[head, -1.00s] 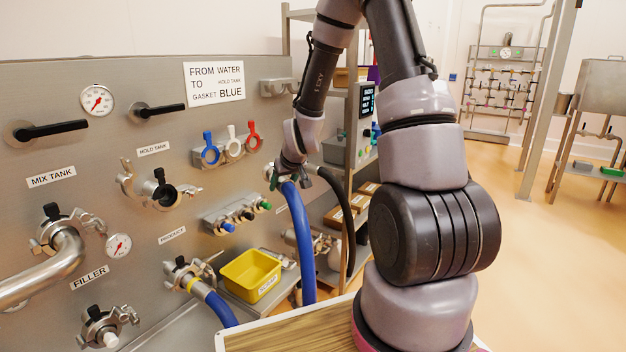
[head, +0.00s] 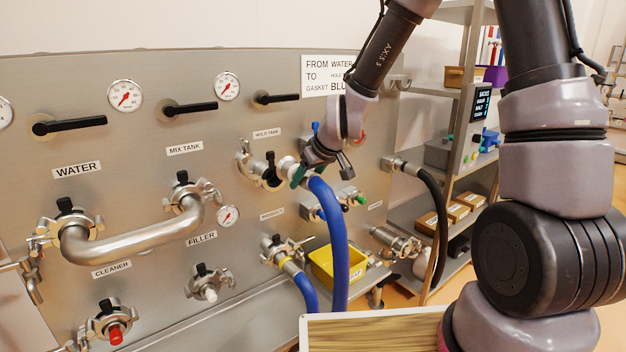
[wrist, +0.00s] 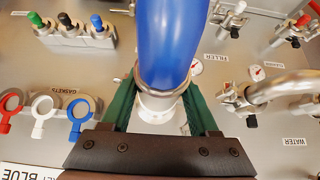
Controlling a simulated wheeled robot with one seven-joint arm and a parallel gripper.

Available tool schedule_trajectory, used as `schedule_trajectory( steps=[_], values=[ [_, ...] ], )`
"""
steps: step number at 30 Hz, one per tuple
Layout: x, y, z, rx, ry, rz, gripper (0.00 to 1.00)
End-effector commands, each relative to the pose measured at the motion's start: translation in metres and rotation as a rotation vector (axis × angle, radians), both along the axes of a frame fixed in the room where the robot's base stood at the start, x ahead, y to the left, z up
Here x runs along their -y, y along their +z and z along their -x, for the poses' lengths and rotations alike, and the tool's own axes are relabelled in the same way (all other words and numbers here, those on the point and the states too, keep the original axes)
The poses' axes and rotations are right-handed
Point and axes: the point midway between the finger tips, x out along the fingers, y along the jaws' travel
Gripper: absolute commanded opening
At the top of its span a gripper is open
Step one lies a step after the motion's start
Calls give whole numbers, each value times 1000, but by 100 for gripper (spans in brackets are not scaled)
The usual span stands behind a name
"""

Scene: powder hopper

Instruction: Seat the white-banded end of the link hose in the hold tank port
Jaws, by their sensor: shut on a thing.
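The link hose (head: 334,225) is blue. My gripper (head: 305,176) is shut on its white-banded end (head: 288,168). In the wrist view, the green fingers of my gripper (wrist: 160,100) lie on both sides of the white band (wrist: 156,104), and the blue hose (wrist: 168,40) runs away from it. The hold tank port (head: 268,172) is a metal fitting with an open clamp and black knob, under its label (head: 267,133). The white end is close to the port's right side; I cannot tell whether they touch. In the wrist view the hose and gripper hide the port.
A yellow-banded blue hose end (head: 290,268) is at the product port. A yellow bin (head: 338,265) stands right of it. A steel pipe (head: 130,240) joins the water and mix tank ports. Gasket rings (wrist: 42,110) hang nearby. A black hose (head: 440,220) hangs at the right.

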Motion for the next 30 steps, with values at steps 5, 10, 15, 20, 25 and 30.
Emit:
schedule_trajectory(
  steps=[5,10,15,20,25,30],
  values=[
    [-7,0,-11,6,1,-2,0],
    [-14,-1,-21,7,0,-1,0],
    [-21,-3,-31,6,0,-2,0],
    [-27,-4,-41,6,0,-2,0],
    [-34,-6,-51,6,0,-2,0],
    [-41,-7,-61,5,0,-1,0]
  ],
)
